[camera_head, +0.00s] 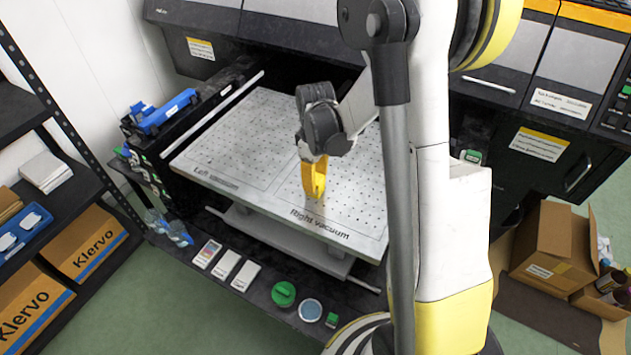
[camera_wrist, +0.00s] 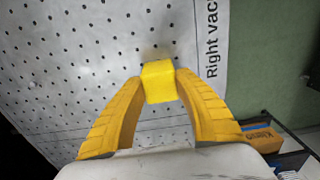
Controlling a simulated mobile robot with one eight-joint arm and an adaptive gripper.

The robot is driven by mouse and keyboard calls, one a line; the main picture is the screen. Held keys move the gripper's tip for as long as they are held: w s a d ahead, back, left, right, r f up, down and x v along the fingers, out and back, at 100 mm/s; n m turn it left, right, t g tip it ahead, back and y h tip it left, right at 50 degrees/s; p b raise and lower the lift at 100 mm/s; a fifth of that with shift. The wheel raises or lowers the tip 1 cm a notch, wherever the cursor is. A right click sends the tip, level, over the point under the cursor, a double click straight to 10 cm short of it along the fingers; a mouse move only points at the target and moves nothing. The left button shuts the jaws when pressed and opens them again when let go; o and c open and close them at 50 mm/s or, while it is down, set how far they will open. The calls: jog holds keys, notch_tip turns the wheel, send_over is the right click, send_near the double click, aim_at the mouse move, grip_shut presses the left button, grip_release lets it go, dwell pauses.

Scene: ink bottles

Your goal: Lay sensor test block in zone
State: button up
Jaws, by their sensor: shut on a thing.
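The sensor test block appears as a small yellow block (camera_wrist: 158,84) in the wrist view, between the tips of my yellow fingers. My gripper (camera_head: 314,196) points down over the zone marked "Right vacuum" (camera_head: 350,212) on the white perforated bed, near its front edge. The fingers are shut on the block. A dark shadow lies on the bed just beyond the block; I cannot tell whether the block touches the bed. In the head view I cannot make out the block from the yellow fingers. The printed "Right vacuum" label (camera_wrist: 212,60) also shows in the wrist view.
The "Left vacuum" zone (camera_head: 225,150) beside it is bare. A black machine body (camera_head: 300,68) stands behind the bed. A dark ledge (camera_head: 262,296) below holds pale small items, a green lid (camera_head: 284,294) and a blue round dish (camera_head: 311,310). An open cardboard box (camera_head: 552,246) is at right.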

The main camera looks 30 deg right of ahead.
aim_at(316, 178)
jog(key=shift+s+r, duration=0.1)
jog(key=shift+f, duration=0.2)
jog(key=o, duration=1.2)
jog(key=shift+o, duration=0.2)
jog(key=shift+r, duration=0.1)
notch_tip(316, 178, up, 12)
jog(key=p, duration=0.4)
jog(key=s+a+r+m+t, duration=0.3)
jog(key=s+a+r, duration=0.2)
jog(key=s, duration=0.2)
jog(key=s+a+r+m+t, duration=0.3)
jog(key=s+a+r+t, duration=0.1)
jog(key=s, duration=0.4)
notch_tip(316, 178, up, 2)
jog(key=shift+a+r+m, duration=0.1)
jog(key=shift+a+m, duration=0.3)
jog(key=shift+a, duration=0.25)
